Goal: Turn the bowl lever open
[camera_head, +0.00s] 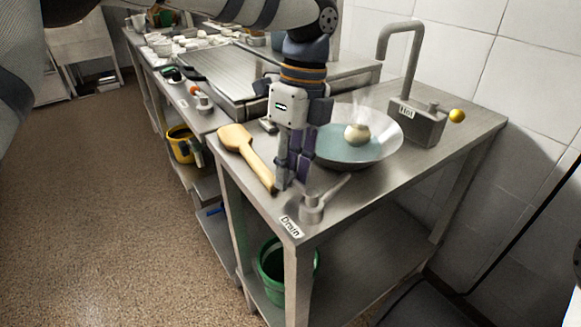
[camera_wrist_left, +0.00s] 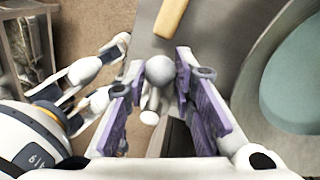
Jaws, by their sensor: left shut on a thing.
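The drain lever (camera_head: 313,208) stands at the front corner of the steel table, by a "Drain" label, its handle slanting up and right. My left gripper (camera_head: 290,178) is down beside it, over the table edge, pointing downward. In the left wrist view, the lever's rounded grey body (camera_wrist_left: 158,70) shows between the purple fingers of the left gripper (camera_wrist_left: 160,75), which is shut on the lever; the exact contact is hard to see. The metal bowl (camera_head: 375,158) with bluish water and a round pale thing (camera_head: 357,134) in it is just behind.
A wooden spatula (camera_head: 243,150) lies close to my left gripper. The tap (camera_head: 403,70) and its "Hot" block (camera_head: 417,124) stand behind the bowl. A green bucket (camera_head: 271,268) is below the lever. White parts of mine, seemingly my right gripper, show in the left wrist view.

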